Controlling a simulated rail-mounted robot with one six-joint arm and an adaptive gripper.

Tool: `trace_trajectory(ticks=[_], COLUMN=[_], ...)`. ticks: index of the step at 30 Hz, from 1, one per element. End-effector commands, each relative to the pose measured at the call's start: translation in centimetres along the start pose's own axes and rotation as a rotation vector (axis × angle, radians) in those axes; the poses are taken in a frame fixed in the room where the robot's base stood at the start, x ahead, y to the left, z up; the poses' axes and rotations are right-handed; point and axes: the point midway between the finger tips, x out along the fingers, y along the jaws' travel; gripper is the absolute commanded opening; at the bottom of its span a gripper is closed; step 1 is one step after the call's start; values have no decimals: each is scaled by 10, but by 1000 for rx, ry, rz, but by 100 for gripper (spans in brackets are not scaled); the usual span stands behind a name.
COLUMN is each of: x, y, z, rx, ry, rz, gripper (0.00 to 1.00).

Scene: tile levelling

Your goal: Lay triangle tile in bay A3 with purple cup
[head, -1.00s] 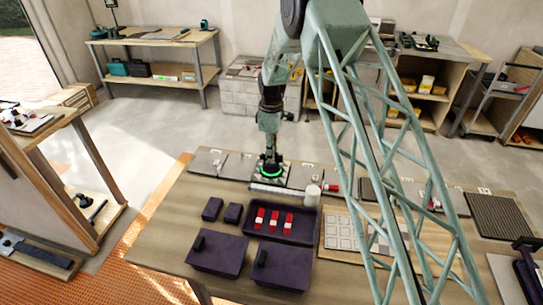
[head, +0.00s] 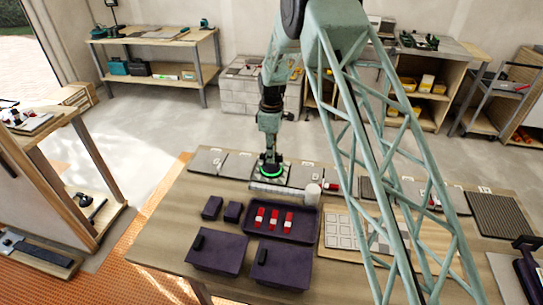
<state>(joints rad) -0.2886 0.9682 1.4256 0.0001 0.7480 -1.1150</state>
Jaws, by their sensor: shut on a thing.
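My gripper (head: 269,162) points straight down over the row of grey bays at the back of the table. It is shut on a dark cup-like tool with a glowing green ring (head: 270,171); its colour is hard to tell. The ring sits low over a dark panel in the row, and I cannot tell whether it touches. No triangle tile can be made out; the spot under the tool is hidden. Grey bay panels (head: 206,161) lie left of the gripper and others lie right. Their small labels are unreadable, so I cannot tell which is A3.
A dark purple tray (head: 247,230) holds red-and-white pieces. Purple boxes (head: 217,251) stand nearer. A board of pale squares (head: 341,231) is partly behind my lattice frame.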

Motion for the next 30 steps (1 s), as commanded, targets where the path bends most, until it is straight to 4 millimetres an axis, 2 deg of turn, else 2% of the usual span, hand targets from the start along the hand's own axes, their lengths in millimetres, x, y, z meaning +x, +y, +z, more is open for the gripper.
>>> trace_trajectory(ticks=[23, 24, 30], x=[3, 3, 4], y=[0, 0, 0], z=[0, 0, 0], rx=[0, 0, 0], ry=[1, 1, 0], rz=[1, 1, 1], gripper=[0, 13, 28])
